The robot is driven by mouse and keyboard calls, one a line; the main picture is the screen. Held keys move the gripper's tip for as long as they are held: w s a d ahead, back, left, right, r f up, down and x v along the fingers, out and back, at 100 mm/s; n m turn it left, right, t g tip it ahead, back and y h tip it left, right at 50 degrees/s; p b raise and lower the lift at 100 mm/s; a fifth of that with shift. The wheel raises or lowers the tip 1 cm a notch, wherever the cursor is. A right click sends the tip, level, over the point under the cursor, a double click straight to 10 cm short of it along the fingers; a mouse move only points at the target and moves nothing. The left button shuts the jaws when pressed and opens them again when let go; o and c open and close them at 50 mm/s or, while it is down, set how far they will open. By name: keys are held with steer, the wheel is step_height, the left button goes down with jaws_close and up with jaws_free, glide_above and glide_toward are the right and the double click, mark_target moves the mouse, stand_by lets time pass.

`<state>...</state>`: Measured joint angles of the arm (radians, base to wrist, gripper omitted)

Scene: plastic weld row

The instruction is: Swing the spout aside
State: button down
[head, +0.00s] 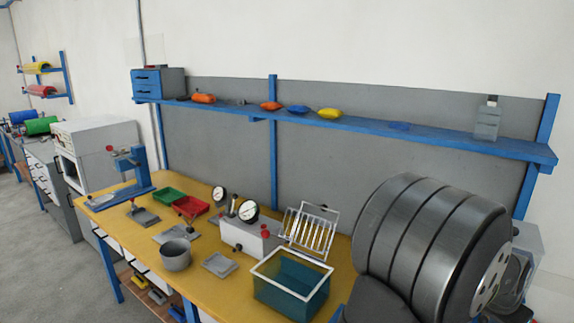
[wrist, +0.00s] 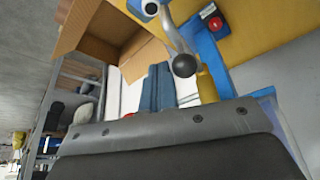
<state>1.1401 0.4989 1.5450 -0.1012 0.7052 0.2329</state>
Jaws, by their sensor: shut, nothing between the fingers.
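In the wrist view, a grey curved arm (wrist: 177,38) ends in a dark ball knob (wrist: 184,66). It stands above my gripper, near a blue panel; I cannot tell for sure whether it is the spout or its handle. A short yellow cylinder (wrist: 207,88) shows just below the knob, partly hidden by my gripper. My gripper (wrist: 180,125) fills the bottom of the wrist view, shut and empty. The knob appears apart from it, though the gap is hard to judge. The head view does not show my gripper, and I cannot pick out the spout there.
In the wrist view, an open cardboard box (wrist: 105,35) is at left and a red button (wrist: 214,23) sits beyond the knob. In the head view, the yellow bench (head: 135,258) holds a teal bin (head: 290,290), a grey pot (head: 175,256), gauges and a blue press (head: 133,168).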

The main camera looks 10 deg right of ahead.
mark_target(482, 319)
steer(key=shift+w, duration=0.1)
steer(key=shift+w+a, duration=0.3)
steer(key=shift+a, duration=0.2)
steer(key=shift+w+a, duration=0.45)
stand_by(0.4)
steer(key=shift+w+a, duration=0.2)
steer(key=shift+w, duration=0.05)
steer(key=shift+w+a, duration=0.2)
steer(key=shift+w, duration=0.1)
stand_by(0.4)
